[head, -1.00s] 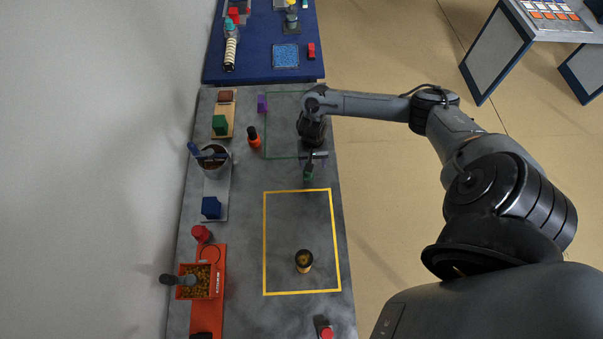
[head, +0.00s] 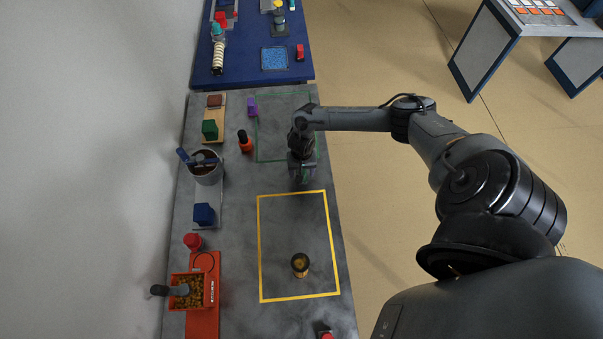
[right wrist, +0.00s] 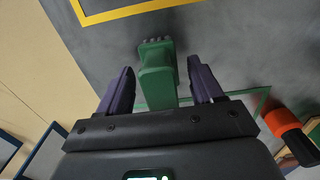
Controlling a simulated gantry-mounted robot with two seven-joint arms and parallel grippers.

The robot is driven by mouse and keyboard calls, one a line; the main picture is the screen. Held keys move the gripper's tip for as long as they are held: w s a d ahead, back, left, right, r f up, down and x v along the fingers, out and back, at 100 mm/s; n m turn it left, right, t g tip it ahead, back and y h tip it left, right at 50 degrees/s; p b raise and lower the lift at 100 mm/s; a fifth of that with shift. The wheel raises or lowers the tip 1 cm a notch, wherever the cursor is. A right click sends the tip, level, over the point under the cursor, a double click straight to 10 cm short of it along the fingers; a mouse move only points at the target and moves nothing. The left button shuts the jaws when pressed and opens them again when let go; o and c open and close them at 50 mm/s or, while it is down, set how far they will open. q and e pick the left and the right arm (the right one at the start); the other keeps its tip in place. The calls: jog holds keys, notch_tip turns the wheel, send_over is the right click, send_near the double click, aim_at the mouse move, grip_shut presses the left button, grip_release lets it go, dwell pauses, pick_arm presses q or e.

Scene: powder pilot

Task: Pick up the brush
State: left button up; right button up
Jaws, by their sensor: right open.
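The brush (right wrist: 158,72) is green with grey bristle tufts at its far end. It lies on the grey table, near the green outline. In the right wrist view it sits between the two dark fingers of my right gripper (right wrist: 161,76), with a gap on each side. In the head view my right gripper (head: 301,170) is over the brush and mostly hides it. My right gripper is open and holds nothing. I cannot tell the exact height of the fingers above the table. My left gripper is not in view.
A yellow outline (head: 261,250) on the table holds a small brass-coloured cup (head: 300,265). An orange-and-black cylinder (head: 245,142) stands left of the gripper. A grey pot (head: 207,168) and an orange tray (head: 204,320) line the left side. The table between them is clear.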

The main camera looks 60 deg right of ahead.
jog(key=shift+f, duration=0.95)
jog(key=shift+c, duration=0.8)
jog(key=c, duration=1)
jog(key=shift+r, duration=0.15)
